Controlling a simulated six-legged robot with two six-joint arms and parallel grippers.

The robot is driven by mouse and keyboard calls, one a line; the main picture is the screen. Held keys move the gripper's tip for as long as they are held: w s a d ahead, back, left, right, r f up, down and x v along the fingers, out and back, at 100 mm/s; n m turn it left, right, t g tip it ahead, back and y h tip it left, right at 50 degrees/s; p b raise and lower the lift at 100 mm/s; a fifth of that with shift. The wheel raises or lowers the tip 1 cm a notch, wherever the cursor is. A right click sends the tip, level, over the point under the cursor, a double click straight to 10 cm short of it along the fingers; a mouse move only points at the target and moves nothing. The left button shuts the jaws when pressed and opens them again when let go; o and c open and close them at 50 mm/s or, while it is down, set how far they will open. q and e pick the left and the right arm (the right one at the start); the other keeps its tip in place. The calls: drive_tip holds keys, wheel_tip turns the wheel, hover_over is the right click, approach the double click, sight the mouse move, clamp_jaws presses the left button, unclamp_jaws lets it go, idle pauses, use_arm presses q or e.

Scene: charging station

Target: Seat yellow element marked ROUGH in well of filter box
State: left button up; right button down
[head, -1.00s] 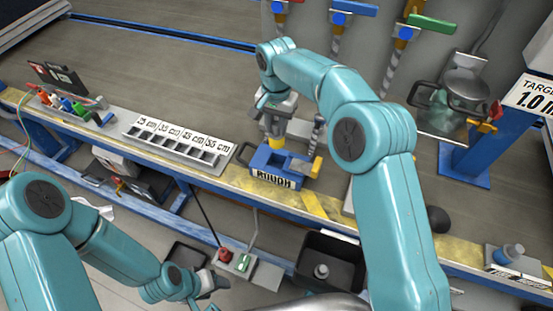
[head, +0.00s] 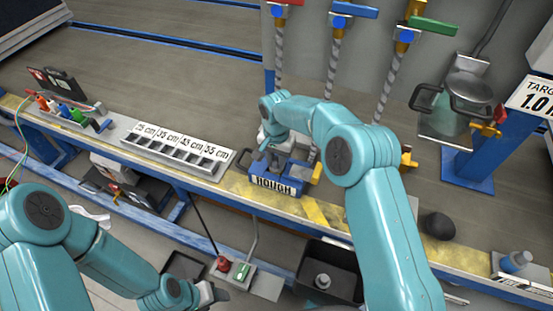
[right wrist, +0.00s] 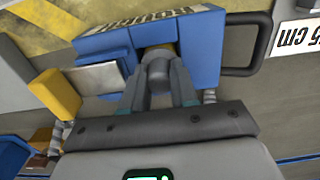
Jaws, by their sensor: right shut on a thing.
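The blue filter box (head: 275,184) with the ROUGH label stands on the bench edge, and it shows upside down in the right wrist view (right wrist: 203,33). My right gripper (head: 274,153) is down at the box's well, its fingers reaching into the opening. It is shut on the yellow element, of which only a thin yellow sliver (right wrist: 172,46) shows between the fingertips and the well wall. How deep the element sits is hidden. My left gripper (head: 208,294) hangs low in front of the bench, away from the box; its jaws are too small to read.
A yellow latch (head: 317,171) sits at the box's right side and a black handle at its left. A white slotted tray (head: 178,150) with cm labels lies to the left. A dark round knob (head: 437,226) and a black bin (head: 330,272) are to the right.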

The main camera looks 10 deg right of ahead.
drive_tip(key=shift+f, duration=0.15)
drive_tip(key=c, duration=0.9)
unclamp_jaws()
drive_tip(key=shift+r, duration=0.3)
wheel_tip(320, 180, up, 12)
drive_tip(key=shift+f+p, duration=0.15)
drive_tip(key=shift+p, duration=1.05)
